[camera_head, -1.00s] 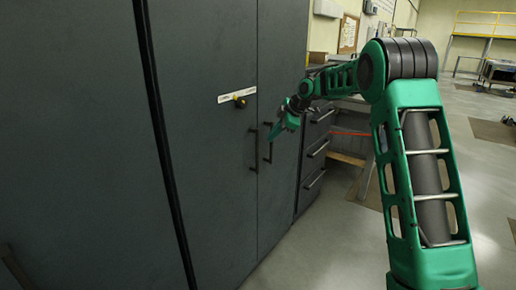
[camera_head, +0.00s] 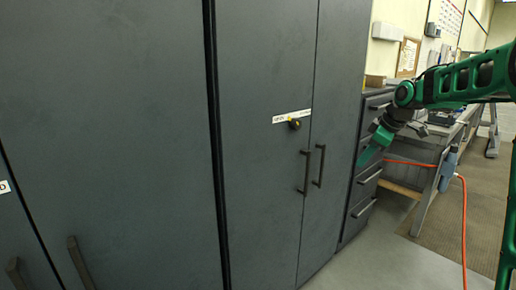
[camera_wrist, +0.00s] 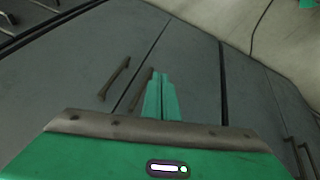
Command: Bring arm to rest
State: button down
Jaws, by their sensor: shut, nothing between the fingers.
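My gripper (camera_head: 370,155) is green and hangs at the end of my green arm, at the right of the head view. It is in front of the grey drawer unit, to the right of the cabinet's handles, and looks empty. In the wrist view the two green fingers of my gripper (camera_wrist: 160,95) lie side by side, closed together with nothing between them. Behind them the grey cabinet (camera_wrist: 190,75) and its dark bar handles show. I cannot tell the exact gap between the fingers and the cabinet.
A drawer unit (camera_head: 360,190) and a workbench (camera_head: 440,130) stand to the right. An orange hose (camera_head: 464,230) hangs beside the bench.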

jog(key=s+d+f+m+g, duration=0.1)
jog(key=s+f+m, duration=0.2)
jog(key=s, duration=1.2)
jog(key=s+d+f+m+g+h, duration=0.1)
jog(key=s+f+m, duration=0.3)
jog(key=s, duration=1.2)
jog(key=s+d+f+m+g+h, duration=0.1)
jog(key=s+d+f+m+g, duration=0.1)
jog(key=s+m, duration=0.8)
jog(key=s+f+g, duration=0.1)
jog(key=s, duration=0.4)
jog(key=shift+s+d+f, duration=0.35)
jog(key=shift+f, duration=0.05)
jog(key=shift+w+f, duration=0.25)
jog(key=shift+w, duration=0.4)
jog(key=c, duration=2.5)
grip_release()
